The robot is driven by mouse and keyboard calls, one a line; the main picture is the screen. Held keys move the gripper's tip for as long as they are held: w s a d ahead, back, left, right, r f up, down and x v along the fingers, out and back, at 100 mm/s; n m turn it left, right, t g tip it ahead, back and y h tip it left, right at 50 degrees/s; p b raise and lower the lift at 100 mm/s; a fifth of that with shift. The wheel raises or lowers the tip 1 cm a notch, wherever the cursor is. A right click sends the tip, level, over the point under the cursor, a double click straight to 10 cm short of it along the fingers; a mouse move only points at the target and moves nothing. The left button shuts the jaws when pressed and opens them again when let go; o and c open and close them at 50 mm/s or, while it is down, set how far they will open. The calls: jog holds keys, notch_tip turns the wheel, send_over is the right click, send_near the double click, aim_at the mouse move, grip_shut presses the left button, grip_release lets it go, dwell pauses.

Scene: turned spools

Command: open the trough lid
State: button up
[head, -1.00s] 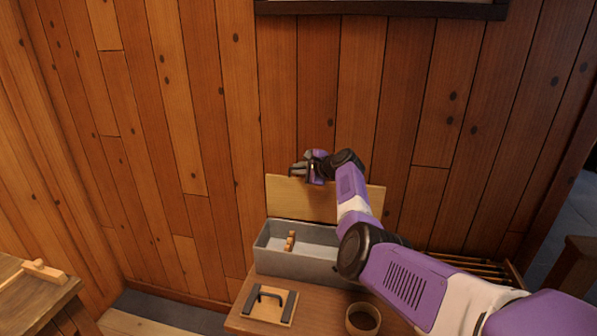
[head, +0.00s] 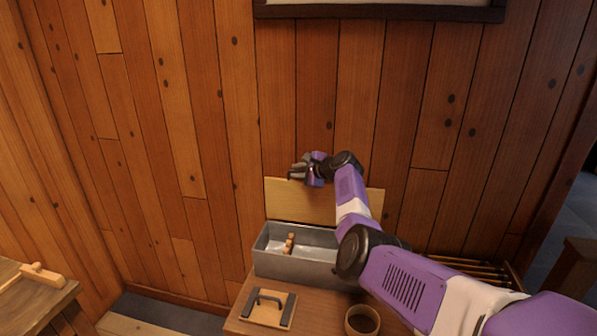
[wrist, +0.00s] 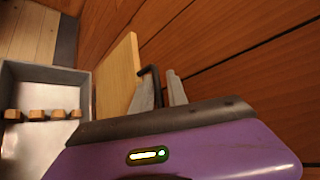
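The grey trough (head: 290,268) stands on a wooden table, with its top open. Its pale wooden lid (head: 285,200) stands upright along the trough's back side, close to the wall. In the wrist view, the lid (wrist: 118,78) shows nearly edge-on, with a black handle (wrist: 156,82) on its far side from the trough. My gripper (head: 293,171) is at the upper part of the lid. In the wrist view, its two fingers (wrist: 161,86) are apart, with the handle's bar between them; I see no firm grip on it.
Several small wooden pieces (wrist: 42,115) sit in a row inside the trough. A slatted rack (head: 470,265) is at right. The plank wall (head: 235,130) is close behind.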

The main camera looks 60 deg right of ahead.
jog(key=shift+w+a+f, duration=0.1)
jog(key=shift+a+f, duration=0.3)
jog(key=shift+a, duration=0.05)
jog(key=v, duration=0.8)
jog(key=shift+d+r, duration=0.35)
jog(key=shift+d, duration=0.05)
